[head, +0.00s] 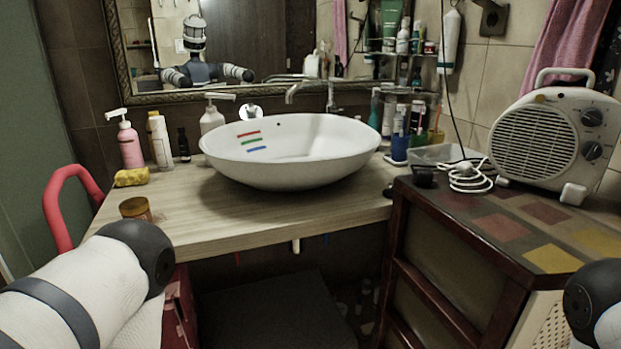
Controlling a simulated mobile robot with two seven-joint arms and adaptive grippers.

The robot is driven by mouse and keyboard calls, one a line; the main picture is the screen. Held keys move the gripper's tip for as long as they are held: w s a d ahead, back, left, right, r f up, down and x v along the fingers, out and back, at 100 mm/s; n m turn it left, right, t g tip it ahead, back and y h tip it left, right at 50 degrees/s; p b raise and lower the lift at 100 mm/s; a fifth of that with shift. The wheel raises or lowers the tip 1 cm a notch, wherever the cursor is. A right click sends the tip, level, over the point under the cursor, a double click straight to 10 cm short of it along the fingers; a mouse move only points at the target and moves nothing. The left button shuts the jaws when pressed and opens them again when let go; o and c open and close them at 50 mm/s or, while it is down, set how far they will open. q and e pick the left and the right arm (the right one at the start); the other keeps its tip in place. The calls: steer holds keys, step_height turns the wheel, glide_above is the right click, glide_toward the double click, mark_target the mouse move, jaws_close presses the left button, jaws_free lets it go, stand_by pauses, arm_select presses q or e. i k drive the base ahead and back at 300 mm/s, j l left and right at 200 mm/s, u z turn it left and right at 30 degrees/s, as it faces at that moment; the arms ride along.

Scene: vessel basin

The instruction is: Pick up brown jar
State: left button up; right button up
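A small brown jar (135,210) with a tan lid stands at the left front part of the wooden countertop (225,220). My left arm reaches in from the lower left, and its dark rounded joint is just below the jar in the picture, in front of the jar's lower side. My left gripper is not in view. Only a bit of my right arm shows at the lower right edge, and my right gripper is not in view.
A yellow sponge (131,177), pink pump bottle (126,143) and white bottle (160,141) are behind the jar. The white basin (290,150) fills the counter's middle. A red curved rail (60,195) is left; a heater (556,135) stands on the right cabinet.

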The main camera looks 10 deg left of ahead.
mark_target(146, 215)
steer(key=u, duration=1.3)
